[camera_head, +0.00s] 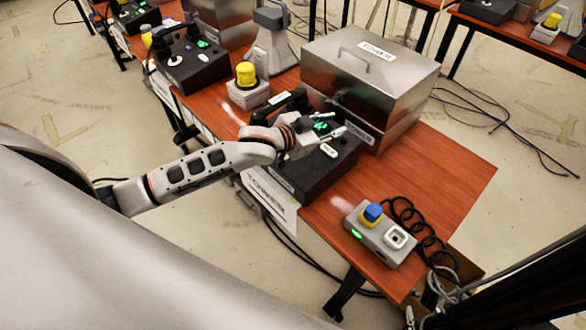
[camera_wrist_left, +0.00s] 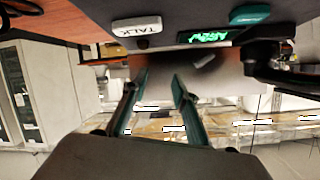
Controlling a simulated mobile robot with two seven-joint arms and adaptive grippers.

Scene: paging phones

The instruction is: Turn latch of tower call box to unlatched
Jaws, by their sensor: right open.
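The tower call box is a metal box (camera_head: 370,75) with a handle and a label on its lid. A small dark fitting, apparently its latch (camera_head: 338,98), is on the front face; its turn position is too small to tell. My left gripper (camera_head: 331,140) is in front of the box, above the black phone unit (camera_head: 290,182). In the left wrist view its two teal fingers (camera_wrist_left: 162,82) are apart with nothing held between them. The grey box surface (camera_wrist_left: 205,75) shows beyond them. My right gripper (camera_head: 424,301) is partly visible at the bottom right, open, away from the box.
A grey button box (camera_head: 379,238) with a blue-topped button and coiled cable sits at the table's near right. A yellow button box (camera_head: 247,90) stands left of the metal box. The wooden table (camera_head: 440,180) is clear right of the metal box.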

